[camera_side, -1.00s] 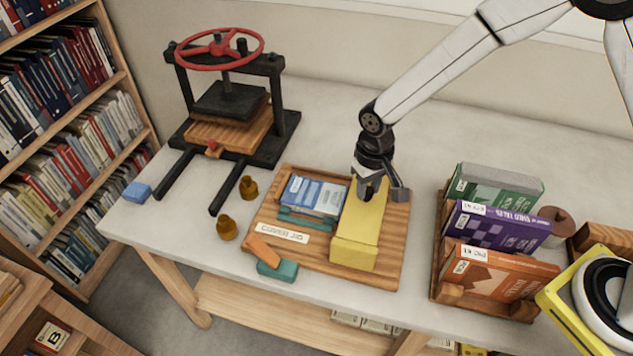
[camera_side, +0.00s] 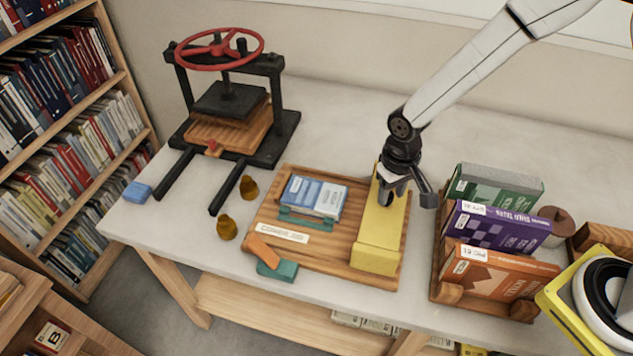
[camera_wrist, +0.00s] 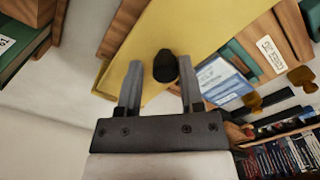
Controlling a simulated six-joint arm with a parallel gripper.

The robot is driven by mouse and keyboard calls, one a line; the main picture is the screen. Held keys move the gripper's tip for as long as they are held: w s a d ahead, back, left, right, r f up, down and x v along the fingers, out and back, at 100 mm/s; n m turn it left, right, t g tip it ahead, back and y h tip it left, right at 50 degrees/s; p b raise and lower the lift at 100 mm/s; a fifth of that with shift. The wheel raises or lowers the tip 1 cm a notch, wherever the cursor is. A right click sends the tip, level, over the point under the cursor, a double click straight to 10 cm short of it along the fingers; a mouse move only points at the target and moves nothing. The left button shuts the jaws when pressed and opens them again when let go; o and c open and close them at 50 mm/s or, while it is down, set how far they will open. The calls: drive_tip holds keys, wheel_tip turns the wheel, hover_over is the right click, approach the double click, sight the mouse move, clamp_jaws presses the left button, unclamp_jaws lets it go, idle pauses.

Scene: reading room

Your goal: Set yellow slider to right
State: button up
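The yellow slider (camera_side: 377,240) is a long block lying across the right part of the wooden board (camera_side: 330,262). Its right side is close to the board's right edge. In the wrist view the yellow slider (camera_wrist: 195,35) fills the top middle, with a dark knob (camera_wrist: 165,66) on it. My gripper (camera_side: 400,195) is at the slider's far end. In the wrist view its two fingers (camera_wrist: 160,85) are apart, one on each side of the knob, with gaps visible between knob and fingers. Blue books (camera_side: 314,196) lie on the board left of the slider.
A rack of green, purple and orange books (camera_side: 495,232) stands right of the board. A black press with a red wheel (camera_side: 220,48) stands at the left. Two amber weights (camera_side: 227,228), an orange block (camera_side: 263,249) and a teal block (camera_side: 277,270) lie near the board's left side.

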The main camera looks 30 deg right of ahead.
sight(394, 204)
drive_tip(key=shift+o, duration=1.2)
drive_tip(key=shift+r, duration=0.15)
drive_tip(key=shift+r, duration=3.75)
drive_tip(key=s+d, duration=0.2)
drive_tip(key=d, duration=0.1)
drive_tip(key=s+d+r+t, duration=0.1)
drive_tip(key=s+d, duration=0.2)
drive_tip(key=s+d+t, duration=0.1)
drive_tip(key=s+d, duration=0.2)
drive_tip(key=d, duration=0.1)
drive_tip(key=shift+s+d+r, duration=0.1)
drive_tip(key=shift+s+r, duration=0.05)
drive_tip(key=shift+r, duration=0.15)
drive_tip(key=shift+s+d+t, duration=0.3)
drive_tip(key=shift+s+d, duration=0.05)
drive_tip(key=shift+s, duration=0.15)
